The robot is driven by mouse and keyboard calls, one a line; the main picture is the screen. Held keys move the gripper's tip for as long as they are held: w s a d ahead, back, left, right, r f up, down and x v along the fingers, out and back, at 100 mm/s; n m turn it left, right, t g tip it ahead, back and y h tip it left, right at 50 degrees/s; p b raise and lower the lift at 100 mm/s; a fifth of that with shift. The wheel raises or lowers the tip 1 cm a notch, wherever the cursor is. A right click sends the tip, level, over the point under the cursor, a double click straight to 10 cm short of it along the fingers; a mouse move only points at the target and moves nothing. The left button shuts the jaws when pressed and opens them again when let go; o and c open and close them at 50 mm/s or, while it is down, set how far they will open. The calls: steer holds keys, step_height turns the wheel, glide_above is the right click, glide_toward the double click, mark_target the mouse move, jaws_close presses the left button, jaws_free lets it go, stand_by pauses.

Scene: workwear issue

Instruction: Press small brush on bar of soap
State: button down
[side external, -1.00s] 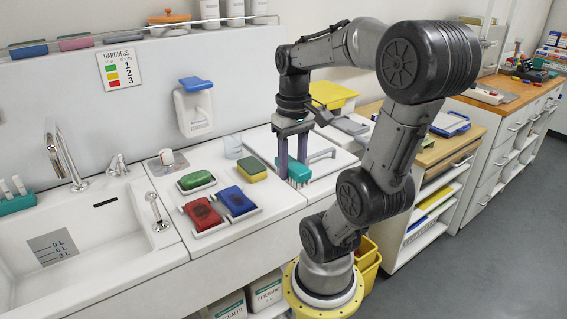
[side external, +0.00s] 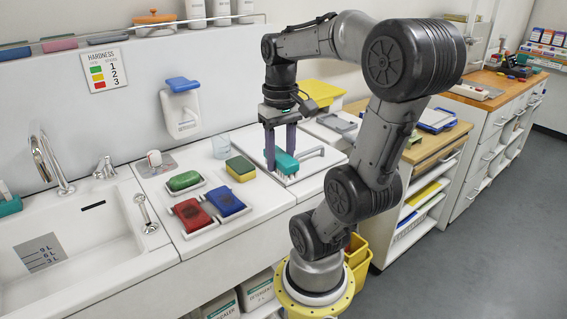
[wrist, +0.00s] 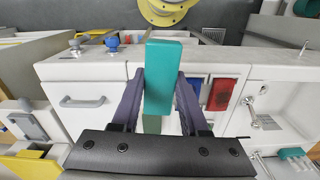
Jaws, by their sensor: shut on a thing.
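My gripper (side external: 281,158) is shut on a small teal brush (side external: 286,161) with pale bristles pointing down. It is above the flat grey-white panel right of the sponge. In the wrist view the brush (wrist: 163,75) stands between the two fingers (wrist: 160,100) and hides what lies behind it. Three soap-like bars lie on the counter left of the gripper: a green bar (side external: 184,181), a red bar (side external: 192,215) and a blue bar (side external: 225,201), each on a pale dish. The red and blue ones carry dark marks. The gripper is apart from all three.
A yellow-green sponge (side external: 240,168) lies between the bars and my gripper. A clear glass (side external: 221,148) stands behind it. A sink (side external: 70,240) with taps is at the left. A hardness chart (side external: 105,71) with green, yellow and red marks hangs on the wall.

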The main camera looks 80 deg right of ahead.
steer(key=w+d+r+m, duration=0.1)
steer(key=w+d+r, duration=0.3)
steer(key=w+d, duration=0.2)
steer(key=n, duration=0.2)
glide_above(184, 176)
step_height(184, 176, down, 8)
steer(key=f, duration=0.1)
steer(key=shift+f, duration=2.45)
steer(key=shift+f, duration=0.65)
step_height(184, 176, up, 7)
steer(key=shift+r, duration=0.1)
stand_by(0.6)
